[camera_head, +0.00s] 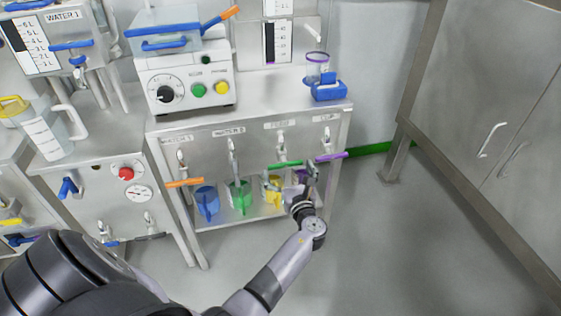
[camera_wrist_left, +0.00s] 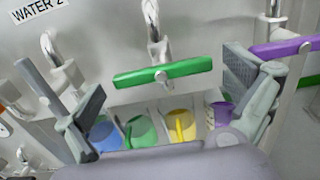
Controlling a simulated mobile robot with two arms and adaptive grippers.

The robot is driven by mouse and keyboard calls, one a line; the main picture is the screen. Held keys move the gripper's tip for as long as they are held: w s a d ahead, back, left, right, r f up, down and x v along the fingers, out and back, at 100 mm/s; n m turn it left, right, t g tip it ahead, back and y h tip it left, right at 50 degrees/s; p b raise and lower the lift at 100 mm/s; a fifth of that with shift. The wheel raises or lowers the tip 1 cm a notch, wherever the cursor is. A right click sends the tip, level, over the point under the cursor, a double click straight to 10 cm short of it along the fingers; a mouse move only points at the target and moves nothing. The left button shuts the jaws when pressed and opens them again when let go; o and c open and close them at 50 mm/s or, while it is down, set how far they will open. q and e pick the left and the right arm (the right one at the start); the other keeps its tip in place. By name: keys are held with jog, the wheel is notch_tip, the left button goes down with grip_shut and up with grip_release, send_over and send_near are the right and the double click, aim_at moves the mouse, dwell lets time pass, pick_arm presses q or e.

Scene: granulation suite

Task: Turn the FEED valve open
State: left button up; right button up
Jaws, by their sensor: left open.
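The valve with the green lever handle (camera_head: 285,164) is third from the left on the front of the steel bench. The label above it (camera_head: 279,124) is too blurred to read surely as FEED. In the left wrist view the green handle (camera_wrist_left: 163,73) lies crosswise, nearly level, below its metal spout. My left gripper (camera_head: 303,187) is in front of the bench by the green and purple handles. In the wrist view its open fingers (camera_wrist_left: 168,105) are at either side of the green handle, with nothing between them gripped. My right gripper is out of view.
A purple handle (camera_head: 331,156) is close to the right finger; an orange handle (camera_head: 184,183) is farther left. Blue (camera_head: 206,201), green (camera_head: 240,196) and yellow (camera_head: 272,189) jugs stand on the shelf below. Open floor lies to the right, before steel cabinets (camera_head: 490,100).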

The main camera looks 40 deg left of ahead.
pick_arm(q)
jog(key=shift+w+a, duration=0.15)
jog(key=shift+w, duration=0.05)
jog(key=shift+r, duration=0.1)
jog(key=c, duration=0.9)
jog(key=o, duration=0.9)
jog(key=v, duration=1.2)
